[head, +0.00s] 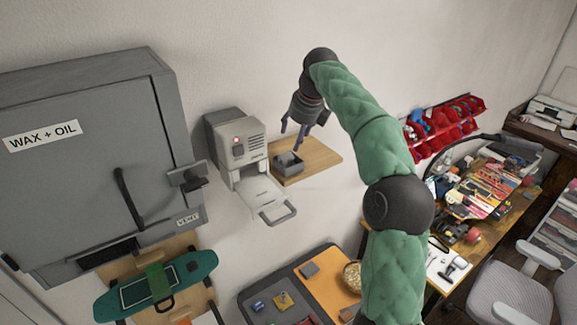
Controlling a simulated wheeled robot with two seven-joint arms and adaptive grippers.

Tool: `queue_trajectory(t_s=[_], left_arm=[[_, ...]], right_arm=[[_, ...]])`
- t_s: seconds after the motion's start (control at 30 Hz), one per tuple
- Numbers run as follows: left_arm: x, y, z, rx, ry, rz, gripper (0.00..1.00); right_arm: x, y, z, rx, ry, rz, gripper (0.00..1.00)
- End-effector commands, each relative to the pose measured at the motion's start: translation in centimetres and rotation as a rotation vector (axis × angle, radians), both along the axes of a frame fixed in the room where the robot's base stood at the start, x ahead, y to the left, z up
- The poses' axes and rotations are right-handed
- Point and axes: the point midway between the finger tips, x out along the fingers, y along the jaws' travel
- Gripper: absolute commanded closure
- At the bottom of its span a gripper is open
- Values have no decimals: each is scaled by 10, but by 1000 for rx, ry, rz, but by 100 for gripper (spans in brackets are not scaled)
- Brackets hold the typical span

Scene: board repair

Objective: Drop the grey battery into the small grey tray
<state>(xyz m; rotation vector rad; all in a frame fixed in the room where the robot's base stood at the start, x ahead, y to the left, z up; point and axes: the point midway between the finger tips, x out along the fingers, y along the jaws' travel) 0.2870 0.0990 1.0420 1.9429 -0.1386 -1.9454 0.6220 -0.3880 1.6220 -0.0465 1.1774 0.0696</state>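The small grey tray (289,170) sits on a wooden wall shelf (322,158), beside a white machine. My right gripper (291,139) is just above this tray and points down at it. Its two dark fingers are spread apart, and I see nothing held between them. The inside of the tray is dark and small, so I cannot tell for sure what lies in it. I cannot pick out the grey battery with certainty. My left gripper is out of view.
The white machine (251,150) with a red light stands close left of the shelf, its platform (265,198) jutting forward. A grey cabinet (75,150) and a teal skateboard (157,284) are at left. Red bins (440,125) and a cluttered bench are at right.

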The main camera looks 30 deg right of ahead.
Motion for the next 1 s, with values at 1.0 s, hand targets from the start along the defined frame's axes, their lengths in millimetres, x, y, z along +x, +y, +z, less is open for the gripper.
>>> queue_trajectory(t_s=[1.0], left_arm=[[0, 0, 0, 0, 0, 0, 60]], right_arm=[[-28, -2, 69, 0, 1, 0, 36]])
